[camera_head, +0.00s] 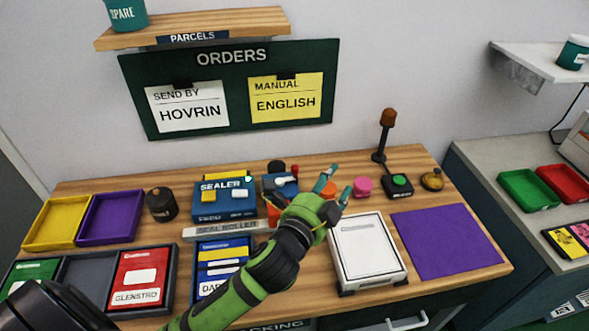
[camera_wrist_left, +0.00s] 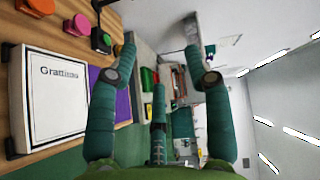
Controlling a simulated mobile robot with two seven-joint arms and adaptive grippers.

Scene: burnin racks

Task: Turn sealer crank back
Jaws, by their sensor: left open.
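The blue sealer (camera_head: 224,203) stands at the back middle of the wooden bench, with a yellow top edge and a grey bar marked SEAL ROLLER (camera_head: 215,230) in front of it. Right of it is a blue device (camera_head: 280,186) with a white lever-like part, a red knob and orange parts; my arm partly hides it. I cannot tell which part is the crank. My left gripper (camera_head: 331,188) is open and empty, right of this device and above the bench. In the left wrist view the teal fingers (camera_wrist_left: 160,62) are spread with nothing between them.
A white box (camera_head: 366,251) and a purple mat (camera_head: 446,241) lie right of my arm. A pink puck (camera_head: 362,187), a green button (camera_head: 398,184) and a lamp post (camera_head: 384,135) stand behind. Yellow (camera_head: 48,240) and purple (camera_head: 108,236) trays sit left.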

